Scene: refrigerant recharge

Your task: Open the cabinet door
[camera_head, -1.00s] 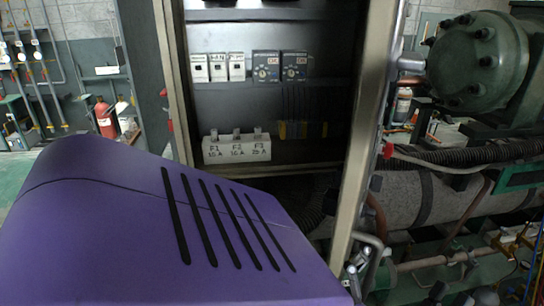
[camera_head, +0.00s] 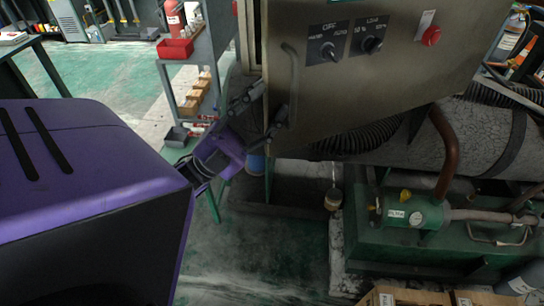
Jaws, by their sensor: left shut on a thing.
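The cabinet door (camera_head: 390,85) shows its metal outer face in the upper right, with two dark rotary switches and a red button. A vertical bar handle (camera_head: 294,68) is near its left edge. My left gripper (camera_head: 271,106), at the end of the purple arm from the left, is shut on the lower part of the handle. The fingers partly hide the grip. The cabinet's inside is hidden behind the door; I cannot tell how far ajar it stands. My right gripper is not in view.
A grey shelf cart (camera_head: 193,78) with a red bin (camera_head: 175,48) stands left of the cabinet. A green compressor unit (camera_head: 412,215) and thick pipes are at the lower right. Cardboard boxes (camera_head: 405,297) sit at the bottom. Green floor (camera_head: 105,70) is open at left.

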